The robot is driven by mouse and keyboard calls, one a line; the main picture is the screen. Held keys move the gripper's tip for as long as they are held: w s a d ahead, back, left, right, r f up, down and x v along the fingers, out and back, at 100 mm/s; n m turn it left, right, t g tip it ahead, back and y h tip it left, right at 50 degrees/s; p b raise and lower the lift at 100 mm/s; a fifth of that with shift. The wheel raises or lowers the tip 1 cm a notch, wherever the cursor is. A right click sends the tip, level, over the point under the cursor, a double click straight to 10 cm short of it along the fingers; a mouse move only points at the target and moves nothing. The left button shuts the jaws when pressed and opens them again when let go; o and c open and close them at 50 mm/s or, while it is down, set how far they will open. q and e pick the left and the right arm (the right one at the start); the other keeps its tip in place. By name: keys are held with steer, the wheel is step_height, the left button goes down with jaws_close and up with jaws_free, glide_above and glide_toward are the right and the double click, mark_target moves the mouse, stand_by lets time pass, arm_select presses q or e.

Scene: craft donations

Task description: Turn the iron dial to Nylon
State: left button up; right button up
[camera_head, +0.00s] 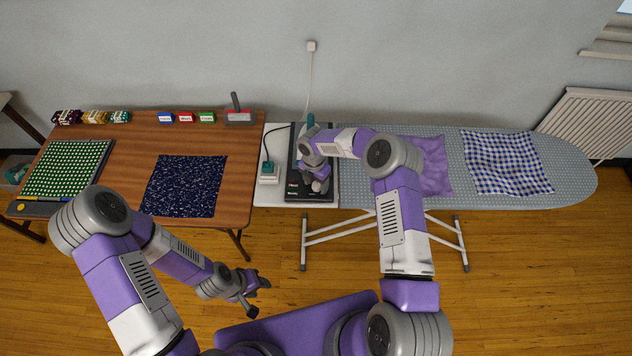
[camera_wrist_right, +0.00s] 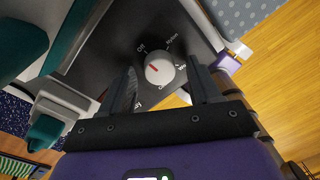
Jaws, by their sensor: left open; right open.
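The dial (camera_wrist_right: 159,71) is a white round knob with a red pointer mark, on a dark panel (camera_wrist_right: 200,35). Around it are printed labels, among them "Off" at its upper left; the others are small and partly covered, and I cannot tell which one the pointer marks. My right gripper (camera_wrist_right: 161,68) is open, with one finger on each side of the dial; contact is not clear. In the head view my right gripper (camera_head: 320,182) is over the front of the black panel (camera_head: 296,192) and hides the dial. My left gripper (camera_head: 256,292) is open and empty over the floor.
A teal-topped white device (camera_head: 268,173) stands left of the panel. The ironing board (camera_head: 390,202) carries purple cloth (camera_head: 434,165) and checked cloth (camera_head: 505,162).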

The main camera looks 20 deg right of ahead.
steer(key=c, duration=1)
steer(key=shift+f+m+b, duration=0.15)
steer(key=shift+m+b, duration=0.75)
steer(key=shift+b, duration=0.3)
steer(key=shift+c, duration=0.2)
steer(key=m+b, duration=0.4)
steer(key=shift+w, duration=0.1)
steer(key=m+b, duration=0.2)
steer(key=m, duration=0.1)
steer(key=shift+m, duration=0.4)
steer(key=shift+m+y+b, duration=0.3)
steer(key=shift+m+b, duration=0.7)
steer(key=shift+m, duration=1)
steer(key=shift+w+r, duration=0.1)
steer(key=shift+r, duration=0.1)
steer(key=o, duration=1)
steer(key=shift+o, duration=0.2)
